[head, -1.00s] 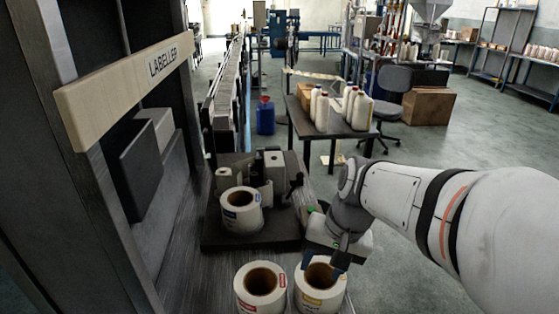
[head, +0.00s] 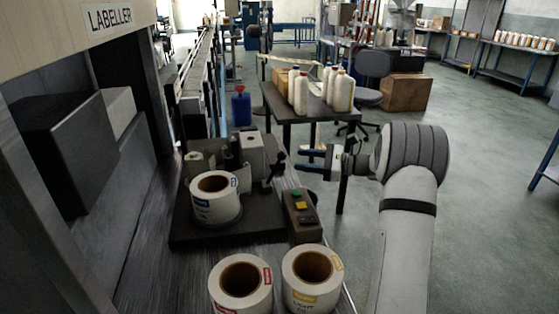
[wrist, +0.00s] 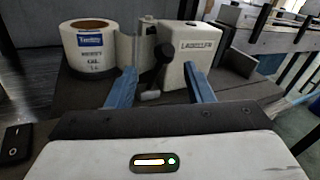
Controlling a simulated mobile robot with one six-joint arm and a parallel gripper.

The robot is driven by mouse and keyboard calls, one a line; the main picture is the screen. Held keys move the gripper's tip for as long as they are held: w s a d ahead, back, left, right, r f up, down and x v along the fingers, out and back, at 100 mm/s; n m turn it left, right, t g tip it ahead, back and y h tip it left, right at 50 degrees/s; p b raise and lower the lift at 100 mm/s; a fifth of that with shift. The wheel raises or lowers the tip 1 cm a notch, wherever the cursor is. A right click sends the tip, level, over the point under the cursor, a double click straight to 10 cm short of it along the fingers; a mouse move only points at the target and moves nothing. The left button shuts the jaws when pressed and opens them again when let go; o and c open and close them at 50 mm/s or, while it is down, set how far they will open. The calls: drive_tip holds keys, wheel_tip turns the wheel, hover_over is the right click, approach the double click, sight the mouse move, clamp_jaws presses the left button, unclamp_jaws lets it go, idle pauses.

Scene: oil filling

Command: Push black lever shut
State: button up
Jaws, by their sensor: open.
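The black lever (head: 278,166) stands at the right side of the labelling unit, in front of a cream box. In the wrist view the lever (wrist: 163,62) is upright with a dark knob, between and beyond my fingers. My gripper (head: 304,160) points left in the head view, just right of the lever. Its two blue fingers are open with nothing between them, and the gripper (wrist: 161,88) is also seen in the wrist view. I cannot tell whether a finger touches the lever. The cream box (wrist: 188,55) carries lettering on its front.
A blue-labelled roll (head: 215,200) sits on the dark base plate (head: 225,237). Two more rolls, red-labelled (head: 241,290) and yellow-labelled (head: 322,290), stand in front. A button box (head: 299,212) is at the plate's right. A table (head: 290,108) with white bottles stands behind.

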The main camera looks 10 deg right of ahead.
sight(282, 154)
drive_tip(key=x, duration=0.7)
drive_tip(key=shift+w+a, duration=0.15)
drive_tip(key=shift+w, duration=0.35)
drive_tip(key=shift+c, duration=0.2)
clamp_jaws()
